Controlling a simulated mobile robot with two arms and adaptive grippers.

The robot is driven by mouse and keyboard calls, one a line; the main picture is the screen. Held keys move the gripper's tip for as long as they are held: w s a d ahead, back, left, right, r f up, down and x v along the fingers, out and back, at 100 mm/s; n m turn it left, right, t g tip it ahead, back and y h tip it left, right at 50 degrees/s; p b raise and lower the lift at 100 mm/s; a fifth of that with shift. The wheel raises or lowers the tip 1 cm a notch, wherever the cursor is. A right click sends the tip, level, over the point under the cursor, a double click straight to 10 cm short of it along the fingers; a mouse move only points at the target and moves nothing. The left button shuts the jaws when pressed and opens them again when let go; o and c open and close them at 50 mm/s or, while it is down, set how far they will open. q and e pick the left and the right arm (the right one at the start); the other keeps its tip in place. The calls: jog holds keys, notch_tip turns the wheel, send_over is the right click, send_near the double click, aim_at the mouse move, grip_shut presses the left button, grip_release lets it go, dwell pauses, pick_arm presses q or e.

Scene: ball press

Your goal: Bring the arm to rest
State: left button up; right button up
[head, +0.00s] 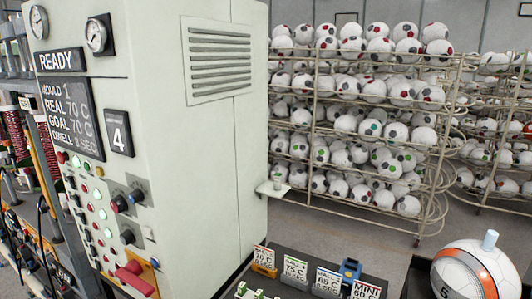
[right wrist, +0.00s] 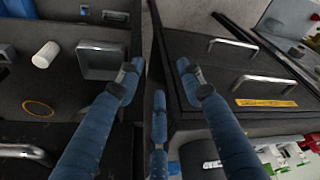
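My right gripper (right wrist: 159,80) shows in the right wrist view, with blue fingers spread apart. It is open and nothing is between its fingers. Its fingertips hang over the narrow gap between two dark cabinets or benches. The head view shows neither of my arms nor grippers. My left gripper is not in view.
The pale press cabinet (head: 215,150) with the READY panel stands at left in the head view. Wire racks (head: 447,130) of balls stand behind. An orange-white ball (head: 478,270) sits at lower right. Dark drawers (right wrist: 225,75) with metal handles flank the gripper.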

jog(key=s+f+g+b, duration=0.1)
jog(key=s+f+b, duration=0.2)
jog(key=f, duration=0.9)
jog(key=s+d+f+b, duration=0.1)
jog(key=s+f+b, duration=0.25)
jog(key=f, duration=0.95)
jog(key=s+f+g+b, duration=0.15)
jog(key=s+f, duration=0.25)
jog(key=f, duration=0.8)
jog(key=s+d+f+b, duration=0.2)
jog(key=s+f+b, duration=0.1)
jog(key=s+f, duration=0.6)
jog(key=shift+s+d+f+b, duration=0.15)
jog(key=shift+s+f+b, duration=0.15)
jog(key=shift+s+f, duration=0.15)
